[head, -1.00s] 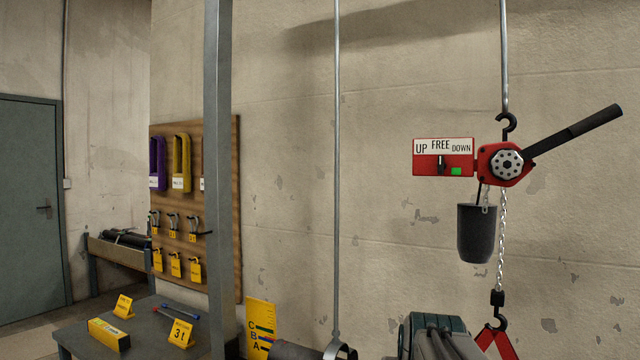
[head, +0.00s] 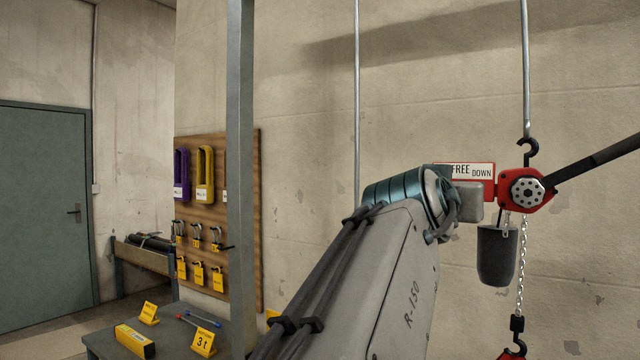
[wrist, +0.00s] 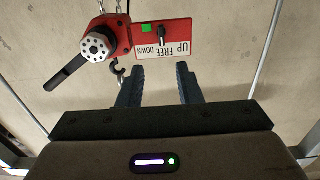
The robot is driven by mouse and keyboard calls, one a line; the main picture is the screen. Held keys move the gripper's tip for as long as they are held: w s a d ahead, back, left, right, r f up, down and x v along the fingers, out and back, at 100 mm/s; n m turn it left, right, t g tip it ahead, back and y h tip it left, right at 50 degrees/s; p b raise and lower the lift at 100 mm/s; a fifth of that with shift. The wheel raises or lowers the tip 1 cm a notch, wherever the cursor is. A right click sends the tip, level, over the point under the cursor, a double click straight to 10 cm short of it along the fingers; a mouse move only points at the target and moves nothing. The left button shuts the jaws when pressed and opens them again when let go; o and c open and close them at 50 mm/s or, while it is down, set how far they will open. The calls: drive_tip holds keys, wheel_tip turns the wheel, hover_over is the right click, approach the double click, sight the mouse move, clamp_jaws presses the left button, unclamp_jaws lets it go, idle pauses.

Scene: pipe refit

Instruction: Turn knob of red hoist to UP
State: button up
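The red hoist (head: 520,190) hangs by a black hook at the right of the head view. Its panel sign shows FREE and DOWN (head: 474,171); my arm hides the UP end and the knob there. In the wrist view the hoist (wrist: 115,36) appears upside down, with the black knob (wrist: 161,35) in the middle of the red panel, in line with FREE. A green patch (wrist: 147,28) is beside the knob. My gripper (wrist: 158,72) is open and empty, its two dark fingers pointing at the panel, apart from the knob. The head view does not show the fingers.
A long black lever (head: 592,160) sticks out right of the hoist. A grey weight (head: 497,256) and a chain (head: 520,270) hang below it. A thin rod (head: 357,100) and a grey post (head: 240,180) stand left. A wooden tool board (head: 240,220) is on the wall.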

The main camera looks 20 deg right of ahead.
drive_tip(key=p+x, duration=0.4)
drive_tip(key=x, duration=0.9)
drive_tip(key=shift+w, duration=0.3)
drive_tip(key=shift+d, duration=0.1)
clamp_jaws()
